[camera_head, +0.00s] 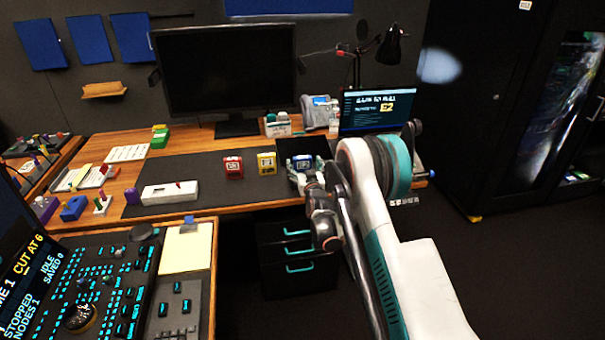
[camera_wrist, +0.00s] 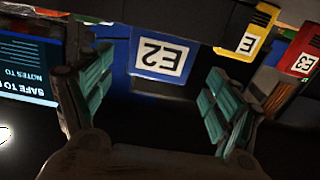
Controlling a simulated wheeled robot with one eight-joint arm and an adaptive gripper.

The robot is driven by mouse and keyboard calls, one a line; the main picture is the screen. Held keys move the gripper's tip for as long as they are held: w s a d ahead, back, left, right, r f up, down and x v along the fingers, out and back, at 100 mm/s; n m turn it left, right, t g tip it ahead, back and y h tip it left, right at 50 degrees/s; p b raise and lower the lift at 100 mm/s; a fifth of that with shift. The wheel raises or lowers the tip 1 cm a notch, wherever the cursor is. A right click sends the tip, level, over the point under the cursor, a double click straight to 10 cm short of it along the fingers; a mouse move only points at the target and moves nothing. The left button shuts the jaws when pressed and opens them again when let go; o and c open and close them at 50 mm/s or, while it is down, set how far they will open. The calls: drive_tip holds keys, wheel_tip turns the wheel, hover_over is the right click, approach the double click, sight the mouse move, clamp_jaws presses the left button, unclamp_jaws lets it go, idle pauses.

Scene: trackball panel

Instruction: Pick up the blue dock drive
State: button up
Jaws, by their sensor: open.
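The blue dock drive (camera_wrist: 148,83) is a blue block with a white label reading E2, upside down in the wrist view. In the head view the blue drive (camera_head: 303,159) stands at the right end of the dark desk mat, partly hidden by my gripper. My gripper (camera_wrist: 160,72) is open, with one teal-padded finger on each side of the drive in the wrist view. Gaps show between the drive and both fingers. I cannot tell how far the fingertips reach along it. In the head view my gripper (camera_head: 304,172) is at the drive.
A yellow drive (camera_head: 266,163) and a red drive (camera_head: 233,167) stand left of the blue one on the mat (camera_head: 210,190). A lit laptop (camera_head: 378,110) is behind to the right. A monitor (camera_head: 224,70) stands at the back. A white device (camera_head: 169,193) lies at left.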

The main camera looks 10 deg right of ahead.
sight(303, 162)
drive_tip(key=w+b, duration=0.1)
drive_tip(key=w, duration=0.2)
drive_tip(key=shift+w+d+f, duration=0.1)
drive_tip(key=shift+w, duration=0.3)
drive_tip(key=c, duration=1.3)
